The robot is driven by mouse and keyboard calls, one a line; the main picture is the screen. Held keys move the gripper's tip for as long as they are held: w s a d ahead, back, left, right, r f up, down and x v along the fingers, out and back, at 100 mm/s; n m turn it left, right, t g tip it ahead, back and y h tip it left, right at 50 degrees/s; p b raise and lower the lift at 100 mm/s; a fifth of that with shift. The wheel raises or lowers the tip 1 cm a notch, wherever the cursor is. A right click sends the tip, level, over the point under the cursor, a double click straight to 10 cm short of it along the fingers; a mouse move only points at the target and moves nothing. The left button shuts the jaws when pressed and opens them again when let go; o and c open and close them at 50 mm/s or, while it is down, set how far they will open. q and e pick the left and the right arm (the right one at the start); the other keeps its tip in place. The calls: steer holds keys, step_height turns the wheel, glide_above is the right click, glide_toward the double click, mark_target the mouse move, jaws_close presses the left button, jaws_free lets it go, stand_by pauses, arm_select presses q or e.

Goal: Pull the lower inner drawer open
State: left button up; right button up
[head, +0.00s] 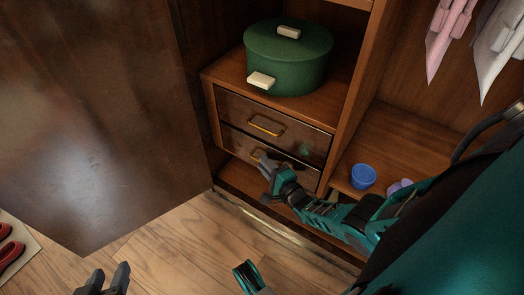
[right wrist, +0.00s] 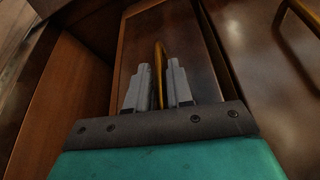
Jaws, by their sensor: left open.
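The lower inner drawer (head: 232,140) is a dark brown front under the upper drawer (head: 290,129), inside the armoire. It looks closed and about flush with the upper one. Its gold handle (head: 256,155) is partly covered by my right gripper (head: 266,163) in the head view. In the right wrist view the gold handle (right wrist: 158,60) stands between the two grey fingers of my right gripper (right wrist: 158,88), which sit close on both its sides. My left gripper (head: 109,276) is open and empty, low at the left above the wooden floor.
A green pot (head: 290,60) stands on the shelf above the drawers. A blue cup (head: 363,177) and a purple item (head: 399,187) sit in the right compartment. The armoire door (head: 90,110) stands open at left. Red shoes (head: 10,252) lie at lower left. Clothes (head: 450,30) hang at right.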

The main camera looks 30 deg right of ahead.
steer(key=shift+c, duration=0.4)
steer(key=shift+c, duration=1.4)
arm_select(q)
steer(key=shift+s, duration=0.15)
arm_select(e)
jaws_close()
arm_select(q)
steer(key=shift+f, duration=0.1)
arm_select(e)
steer(key=shift+a, duration=0.1)
